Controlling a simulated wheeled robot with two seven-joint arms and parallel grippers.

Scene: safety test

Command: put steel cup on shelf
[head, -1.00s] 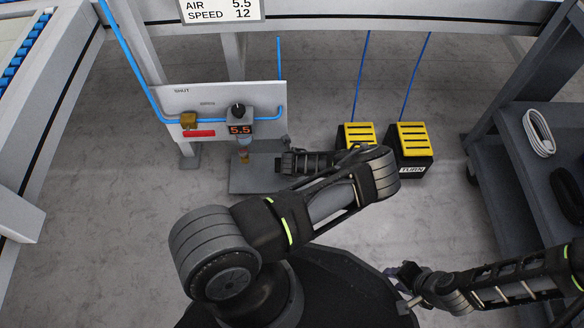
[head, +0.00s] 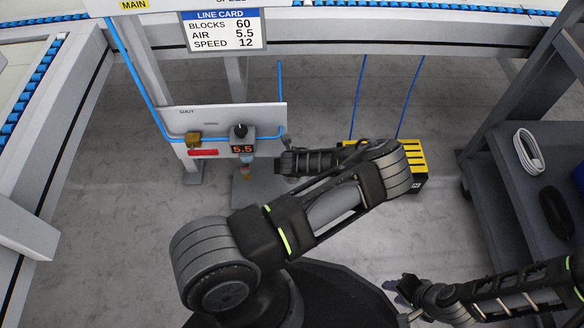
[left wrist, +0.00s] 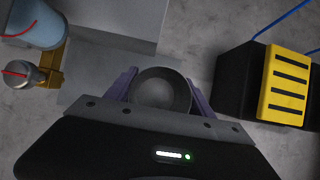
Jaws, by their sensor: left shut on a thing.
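The steel cup (left wrist: 162,88) is a round grey cup, seen mouth-on in the left wrist view. It sits between the purple fingers of my left gripper (left wrist: 160,92), which are shut on it. In the head view, my left gripper (head: 284,156) is at the end of the folded forearm, beside the panel; the cup cannot be made out there. A grey shelf unit (head: 497,180) stands at the right. My right gripper (head: 400,292) is low at the right, before the shelf unit; its fingers are too small and dark to judge.
A white cable coil (head: 528,151) and a black coil (head: 556,212) lie on the shelf unit.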

